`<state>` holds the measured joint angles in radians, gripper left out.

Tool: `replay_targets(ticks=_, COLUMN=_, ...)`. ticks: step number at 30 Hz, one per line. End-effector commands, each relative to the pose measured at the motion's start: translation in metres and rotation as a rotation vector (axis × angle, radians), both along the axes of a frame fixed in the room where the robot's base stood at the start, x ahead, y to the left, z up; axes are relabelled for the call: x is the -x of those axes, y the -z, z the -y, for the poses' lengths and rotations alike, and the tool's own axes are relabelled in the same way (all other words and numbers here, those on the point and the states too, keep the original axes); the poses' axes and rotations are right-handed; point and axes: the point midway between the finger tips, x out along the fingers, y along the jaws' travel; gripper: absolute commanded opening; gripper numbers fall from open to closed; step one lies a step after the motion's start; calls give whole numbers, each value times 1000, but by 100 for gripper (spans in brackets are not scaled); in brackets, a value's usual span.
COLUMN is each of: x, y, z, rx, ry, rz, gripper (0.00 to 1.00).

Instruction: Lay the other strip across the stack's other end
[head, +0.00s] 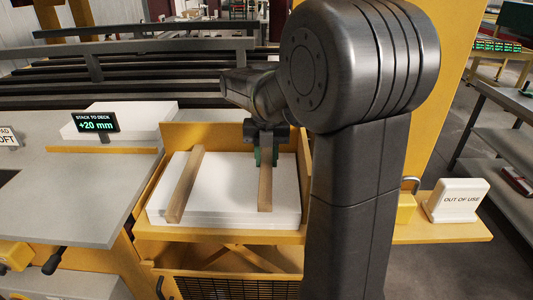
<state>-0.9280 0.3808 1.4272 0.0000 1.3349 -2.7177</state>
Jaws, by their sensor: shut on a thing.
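A stack of white boards (225,190) lies in a yellow lift tray (180,235) in the head view. One wooden strip (185,184) lies across the stack near its left end. My gripper (266,157) is over the right part of the stack and is shut on the other wooden strip (265,190). That strip runs front to back near the stack's right end, roughly parallel to the first. It is at or very close to the stack's top; I cannot tell whether it touches. Its far end is partly hidden by my gripper.
A grey deck (65,190) stands at the left, with a display (96,122) reading "STACK TO DECK +20 mm". More white boards (140,115) lie behind it. A yellow shelf (440,231) at the right carries an "OUT OF USE" block (457,200). My arm hides the area between.

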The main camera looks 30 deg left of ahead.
Motion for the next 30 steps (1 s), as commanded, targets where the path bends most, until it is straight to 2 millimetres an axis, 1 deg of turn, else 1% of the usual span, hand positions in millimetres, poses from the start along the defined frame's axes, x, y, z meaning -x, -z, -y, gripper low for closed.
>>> replay_targets(ticks=1, x=0, y=8, z=0, rx=1, ry=0, rz=0, gripper=3)
replay_targets(ticks=3, x=0, y=15, z=0, rx=0, ry=0, rz=-1, gripper=3)
replay_targets(ticks=12, x=0, y=38, z=0, rx=0, ry=0, rz=0, gripper=3)
replay_targets(ticks=18, x=0, y=44, z=0, rx=0, ry=0, rz=0, gripper=3)
replay_targets(ticks=27, x=0, y=44, z=0, rx=0, ry=0, rz=1, gripper=3)
replay_targets(ticks=28, x=0, y=44, z=0, rx=0, ry=0, rz=1, gripper=34)
replay_targets(ticks=29, x=0, y=44, z=0, rx=0, ry=0, rz=1, gripper=40)
replay_targets(ticks=30, x=0, y=44, z=0, rx=0, ry=0, rz=1, gripper=48)
